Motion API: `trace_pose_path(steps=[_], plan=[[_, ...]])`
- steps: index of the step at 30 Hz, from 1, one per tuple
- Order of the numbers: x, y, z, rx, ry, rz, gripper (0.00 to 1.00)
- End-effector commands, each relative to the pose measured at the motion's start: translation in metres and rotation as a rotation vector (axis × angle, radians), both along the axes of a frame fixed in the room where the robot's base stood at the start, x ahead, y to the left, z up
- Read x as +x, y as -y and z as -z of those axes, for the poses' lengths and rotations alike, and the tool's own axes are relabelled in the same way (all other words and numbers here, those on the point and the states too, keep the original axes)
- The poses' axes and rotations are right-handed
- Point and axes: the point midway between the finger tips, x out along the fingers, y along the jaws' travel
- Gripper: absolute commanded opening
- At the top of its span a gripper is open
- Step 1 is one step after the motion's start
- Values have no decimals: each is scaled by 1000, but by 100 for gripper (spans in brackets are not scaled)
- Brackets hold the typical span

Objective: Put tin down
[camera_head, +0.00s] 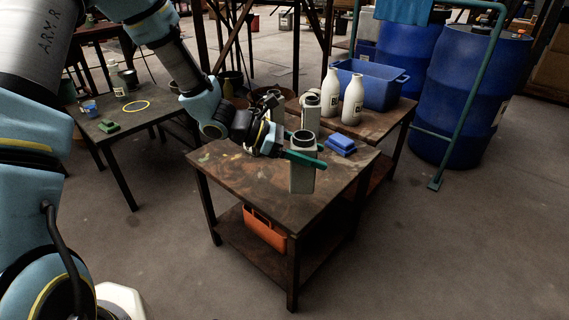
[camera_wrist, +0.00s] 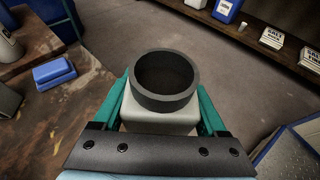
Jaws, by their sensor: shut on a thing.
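The tin (camera_head: 302,178) is a pale, boxy can with a dark round collar on top. My gripper (camera_head: 306,155) is shut on it, with one teal finger on each side of its upper part. The tin is upright over the front right part of the brown worktable (camera_head: 250,190). I cannot tell for sure whether its base touches the tabletop. In the wrist view the tin's dark collar (camera_wrist: 166,82) and pale shoulder show between the fingers; its base is hidden.
A blue block (camera_head: 341,144) lies on the tabletop right of the tin. Similar collared cans (camera_head: 310,112) stand behind, near two white bottles (camera_head: 353,100) and a blue crate (camera_head: 372,85). An orange bin (camera_head: 264,229) is on the lower shelf. The tabletop's front left is clear.

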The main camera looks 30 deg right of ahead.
Motion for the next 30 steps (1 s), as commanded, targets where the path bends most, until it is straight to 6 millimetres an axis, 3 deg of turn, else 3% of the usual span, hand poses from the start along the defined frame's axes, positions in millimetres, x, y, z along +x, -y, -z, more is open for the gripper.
trace_pose_path(steps=[3,6,13,22,30], plan=[[20,27,-11,-3,4,-186,16],[36,41,-21,-3,4,-313,16],[56,55,-34,-1,1,-463,16],[57,56,13,2,-4,-478,16],[57,56,35,0,-2,-478,16]])
